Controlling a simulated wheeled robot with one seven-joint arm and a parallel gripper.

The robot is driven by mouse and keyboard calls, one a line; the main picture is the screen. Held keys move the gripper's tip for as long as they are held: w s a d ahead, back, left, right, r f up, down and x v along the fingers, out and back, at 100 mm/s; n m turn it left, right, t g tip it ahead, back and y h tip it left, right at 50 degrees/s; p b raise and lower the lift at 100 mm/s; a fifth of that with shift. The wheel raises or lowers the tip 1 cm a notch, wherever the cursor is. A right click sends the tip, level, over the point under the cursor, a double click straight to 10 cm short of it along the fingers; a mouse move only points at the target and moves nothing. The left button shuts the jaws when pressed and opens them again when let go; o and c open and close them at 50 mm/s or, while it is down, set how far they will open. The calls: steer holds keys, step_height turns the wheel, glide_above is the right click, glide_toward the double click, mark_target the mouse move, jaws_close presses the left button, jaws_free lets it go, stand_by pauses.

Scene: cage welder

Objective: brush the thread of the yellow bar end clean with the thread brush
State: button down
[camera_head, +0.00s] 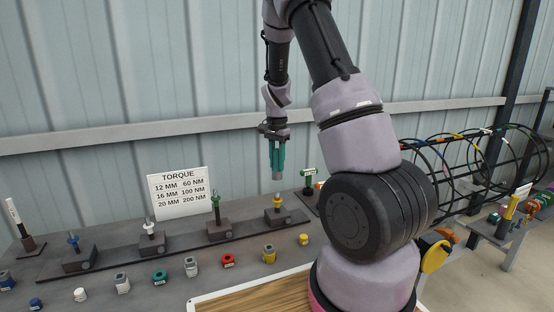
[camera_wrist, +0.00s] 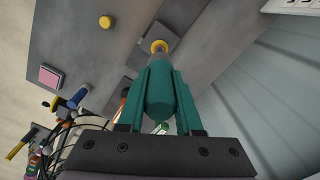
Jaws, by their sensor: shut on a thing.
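My gripper (camera_head: 277,158) points down above the right part of the bench, its teal fingers shut on the thread brush. The brush shows as a teal cylinder (camera_wrist: 160,98) between the fingers in the wrist view, and its grey lower end (camera_head: 278,177) sticks out below them in the head view. The yellow bar end (camera_head: 277,202) stands upright in a dark block just below the brush. In the wrist view the yellow bar end (camera_wrist: 159,46) shows beyond the brush's tip. The brush looks apart from it, above and roughly in line. Its thread is largely hidden in the wrist view.
Bar ends with green (camera_head: 215,203), white (camera_head: 149,227) and blue (camera_head: 72,239) collars stand in blocks to the left. Several coloured nuts lie along the front. A torque sign (camera_head: 180,192) stands behind. A green-topped stand (camera_head: 309,178) is close on the right.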

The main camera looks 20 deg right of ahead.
glide_above(277, 192)
steer(key=shift+d+f, duration=0.1)
steer(key=shift+f, duration=2.35)
steer(key=shift+f, duration=0.2)
steer(key=shift+f, duration=1.45)
steer(key=n, duration=0.8)
